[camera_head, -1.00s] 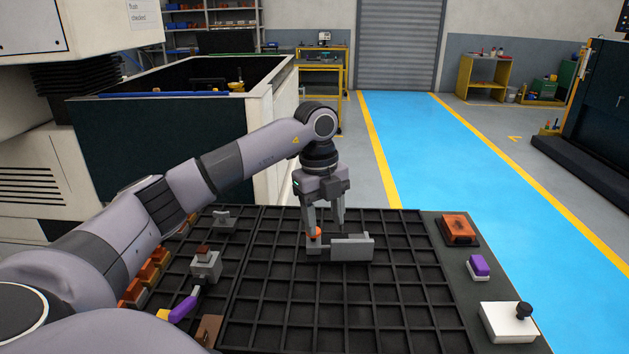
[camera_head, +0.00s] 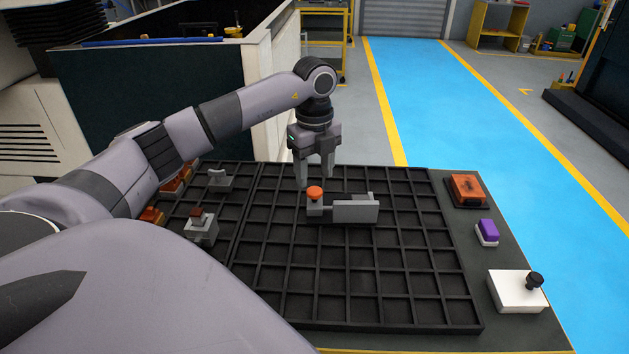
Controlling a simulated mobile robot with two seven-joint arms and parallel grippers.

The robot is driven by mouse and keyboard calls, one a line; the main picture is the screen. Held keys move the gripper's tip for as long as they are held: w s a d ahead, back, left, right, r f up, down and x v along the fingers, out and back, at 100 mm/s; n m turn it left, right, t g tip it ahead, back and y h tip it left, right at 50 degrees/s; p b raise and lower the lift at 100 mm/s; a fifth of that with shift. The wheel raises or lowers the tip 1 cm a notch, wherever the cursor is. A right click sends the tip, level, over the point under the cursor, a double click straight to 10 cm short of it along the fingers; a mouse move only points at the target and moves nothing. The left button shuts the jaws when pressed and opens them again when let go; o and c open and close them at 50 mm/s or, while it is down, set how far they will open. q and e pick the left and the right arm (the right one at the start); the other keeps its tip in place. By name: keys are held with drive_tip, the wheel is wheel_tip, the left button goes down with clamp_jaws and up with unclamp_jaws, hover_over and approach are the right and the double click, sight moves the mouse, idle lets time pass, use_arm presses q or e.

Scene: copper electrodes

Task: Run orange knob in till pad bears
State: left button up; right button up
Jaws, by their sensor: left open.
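The orange knob (camera_head: 315,192) sits on top of a small grey post at the left end of a grey metal fixture (camera_head: 355,210). The fixture has an upright plate on its right and stands on the black gridded tray (camera_head: 350,290). My left gripper (camera_head: 314,182) is open and empty, its two fingers pointing down just above or behind the knob, apart from it as far as I can tell. No separate pad can be made out, so its contact is not visible. My right gripper is not in view.
A grey block with a brown top (camera_head: 200,225) and a small grey bracket (camera_head: 219,178) stand on the left. An orange box (camera_head: 467,188), a purple block (camera_head: 487,232) and a white box with a black knob (camera_head: 517,291) line the right edge. The tray's front cells are empty.

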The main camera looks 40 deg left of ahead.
sight(315, 190)
use_arm(q)
drive_tip(key=shift+f, duration=1.45)
drive_tip(key=shift+f, duration=0.3)
drive_tip(key=c, duration=0.8)
